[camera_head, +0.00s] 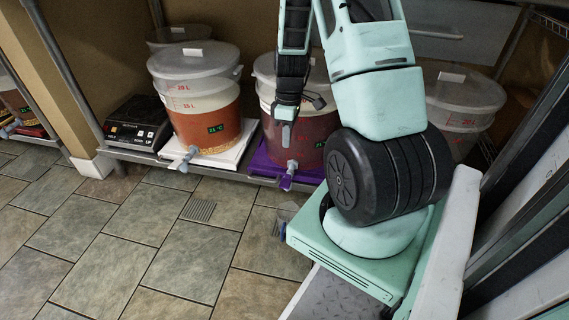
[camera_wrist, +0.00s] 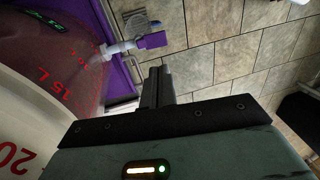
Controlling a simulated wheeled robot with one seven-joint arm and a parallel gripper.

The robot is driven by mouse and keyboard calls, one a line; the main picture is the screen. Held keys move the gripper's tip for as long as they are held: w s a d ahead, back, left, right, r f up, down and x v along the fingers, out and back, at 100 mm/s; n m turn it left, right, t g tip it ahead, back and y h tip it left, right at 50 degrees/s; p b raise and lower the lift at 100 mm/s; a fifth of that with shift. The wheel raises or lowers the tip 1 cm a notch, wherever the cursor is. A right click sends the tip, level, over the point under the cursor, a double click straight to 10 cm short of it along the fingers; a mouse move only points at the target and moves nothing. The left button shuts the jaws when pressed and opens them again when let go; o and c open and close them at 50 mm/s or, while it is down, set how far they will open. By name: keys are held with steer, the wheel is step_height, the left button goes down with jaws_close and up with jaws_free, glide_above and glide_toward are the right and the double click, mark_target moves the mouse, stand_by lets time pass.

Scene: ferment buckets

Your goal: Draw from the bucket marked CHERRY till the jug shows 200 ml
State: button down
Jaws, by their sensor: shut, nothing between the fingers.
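A bucket of dark red liquid (camera_head: 300,135) stands on a purple mat (camera_head: 262,162). No CHERRY wording is readable on it. Its pale tap with a purple handle (camera_head: 287,181) points out over the shelf's front edge. In the wrist view the bucket (camera_wrist: 55,60) is at upper left, with the tap's purple handle (camera_wrist: 153,40) to its right. A faint clear shape (camera_head: 288,208) below the tap may be the jug; its level cannot be read. My gripper (camera_head: 285,132) is shut and empty in front of the red bucket. Its fingers (camera_wrist: 157,85) are apart from the tap handle.
An amber bucket (camera_head: 208,125) stands on a white mat left of the red one. A black scale (camera_head: 138,128) is further left. Another bucket (camera_head: 460,100) is behind my arm at right. The tiled floor (camera_head: 130,235) in front is largely clear, with a small drain grate (camera_head: 199,210).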

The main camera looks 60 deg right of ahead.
mark_target(285, 185)
steer(key=f+b, duration=0.2)
steer(key=f, duration=0.2)
steer(key=a+f+b, duration=0.1)
steer(key=f+b, duration=0.2)
steer(key=f, duration=0.2)
steer(key=s+a+f+b, duration=0.1)
steer(key=f+b, duration=0.1)
steer(key=f, duration=0.2)
steer(key=shift+a+f, duration=0.1)
steer(key=shift+f, duration=0.15)
